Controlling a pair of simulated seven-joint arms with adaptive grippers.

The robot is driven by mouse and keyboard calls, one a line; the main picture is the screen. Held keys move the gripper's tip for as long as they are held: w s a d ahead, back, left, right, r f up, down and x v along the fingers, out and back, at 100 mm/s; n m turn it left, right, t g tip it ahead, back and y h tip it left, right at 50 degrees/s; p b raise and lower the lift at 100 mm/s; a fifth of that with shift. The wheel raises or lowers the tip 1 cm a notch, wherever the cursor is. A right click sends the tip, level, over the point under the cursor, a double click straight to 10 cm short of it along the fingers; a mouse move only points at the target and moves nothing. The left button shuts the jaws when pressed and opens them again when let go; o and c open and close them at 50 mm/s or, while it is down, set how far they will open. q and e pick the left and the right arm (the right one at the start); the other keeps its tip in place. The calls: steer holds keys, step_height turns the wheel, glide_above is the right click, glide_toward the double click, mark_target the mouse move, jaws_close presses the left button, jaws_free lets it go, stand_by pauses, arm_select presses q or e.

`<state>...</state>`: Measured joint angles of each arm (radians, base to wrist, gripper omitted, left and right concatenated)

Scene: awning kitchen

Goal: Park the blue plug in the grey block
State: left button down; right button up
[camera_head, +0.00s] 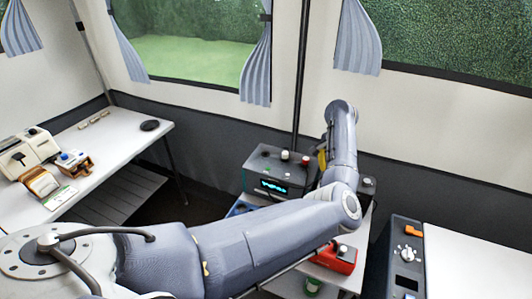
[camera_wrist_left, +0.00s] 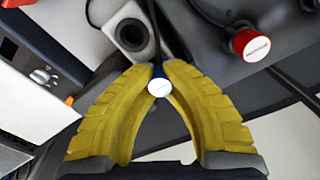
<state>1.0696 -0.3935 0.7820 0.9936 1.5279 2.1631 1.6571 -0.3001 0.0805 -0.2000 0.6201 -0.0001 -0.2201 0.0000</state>
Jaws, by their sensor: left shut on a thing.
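In the left wrist view, the yellow fingers of my left gripper (camera_wrist_left: 158,88) are closed at their tips on the blue plug (camera_wrist_left: 157,71). The plug shows a round white end face toward the camera, and a dark cable runs up from it. The grey block (camera_wrist_left: 113,19) lies just beyond the fingertips, up and left of the plug. Its round dark hole faces the camera, and the plug is outside it. In the head view, my left gripper (camera_head: 322,158) shows only as a bit of yellow, mostly hidden by my arm. My right gripper is in neither view.
A red-capped round knob (camera_wrist_left: 251,45) stands right of the plug. In the head view, a dark device with a lit display (camera_head: 273,187) stands near my gripper. A red box (camera_head: 336,257) is in front. A panel with a dial (camera_head: 408,254) is at right, and a white table at left holds several items.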

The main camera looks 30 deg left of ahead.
arm_select(q)
steer(key=shift+f, duration=0.15)
stand_by(0.6)
steer(key=c, duration=1.1)
jaws_free()
steer(key=shift+r, duration=3.5)
